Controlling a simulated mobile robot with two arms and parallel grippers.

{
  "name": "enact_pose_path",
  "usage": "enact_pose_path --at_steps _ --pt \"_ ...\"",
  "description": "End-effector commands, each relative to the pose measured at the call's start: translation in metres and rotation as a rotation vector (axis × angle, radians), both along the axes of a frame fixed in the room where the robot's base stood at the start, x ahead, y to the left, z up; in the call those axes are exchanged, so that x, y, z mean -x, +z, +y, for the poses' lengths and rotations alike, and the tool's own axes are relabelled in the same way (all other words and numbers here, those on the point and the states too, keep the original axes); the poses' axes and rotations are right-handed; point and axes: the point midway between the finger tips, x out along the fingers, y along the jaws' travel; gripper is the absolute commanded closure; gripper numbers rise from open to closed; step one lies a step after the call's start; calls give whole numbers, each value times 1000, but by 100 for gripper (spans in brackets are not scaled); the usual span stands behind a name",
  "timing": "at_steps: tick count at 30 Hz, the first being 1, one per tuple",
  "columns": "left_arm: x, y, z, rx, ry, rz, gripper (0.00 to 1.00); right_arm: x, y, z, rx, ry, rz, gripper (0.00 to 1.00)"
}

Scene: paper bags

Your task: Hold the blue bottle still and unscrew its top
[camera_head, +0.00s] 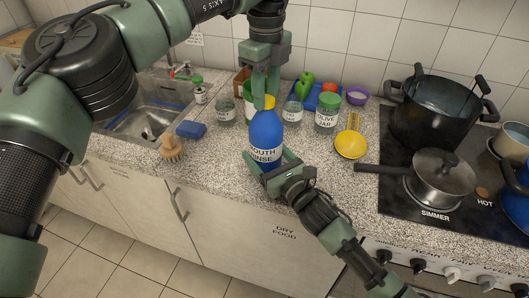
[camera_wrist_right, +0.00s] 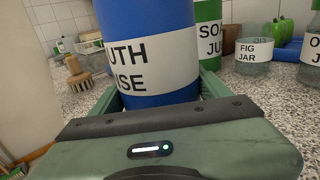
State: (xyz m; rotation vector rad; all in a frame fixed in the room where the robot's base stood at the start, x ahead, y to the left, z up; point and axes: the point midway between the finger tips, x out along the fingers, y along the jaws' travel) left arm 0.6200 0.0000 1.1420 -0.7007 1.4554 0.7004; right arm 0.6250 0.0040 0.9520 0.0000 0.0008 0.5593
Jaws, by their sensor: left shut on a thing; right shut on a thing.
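The blue bottle (camera_head: 265,130), labelled mouth rinse, stands upright on the speckled counter near its front edge. It also fills the middle of the right wrist view (camera_wrist_right: 150,30). Its yellow top (camera_head: 265,102) is on the bottle and partly hidden by fingers. My left gripper (camera_head: 264,98) points down from above and is shut on the top. My right gripper (camera_head: 270,164) reaches in from the front, low on the bottle, and is shut around its body. In the right wrist view one finger shows on each side of the bottle.
A wooden brush (camera_head: 171,150) and blue sponge (camera_head: 191,129) lie to the left by the sink (camera_head: 140,115). Labelled jars, including the olive jar (camera_head: 326,118), stand behind. A yellow ladle (camera_head: 351,144) and the hob with pots (camera_head: 435,112) are to the right.

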Motion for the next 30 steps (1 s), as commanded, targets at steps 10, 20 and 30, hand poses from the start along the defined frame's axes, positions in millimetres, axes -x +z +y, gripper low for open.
enact_pose_path --at_steps 10,20,30 --pt "0 9 0 -1 -2 -1 100 0 0 0 0 0 0 88" --pt "0 19 0 1 -2 -1 100 0 0 0 0 0 0 88" --pt "0 28 0 1 -2 -1 100 0 0 0 0 0 0 88"
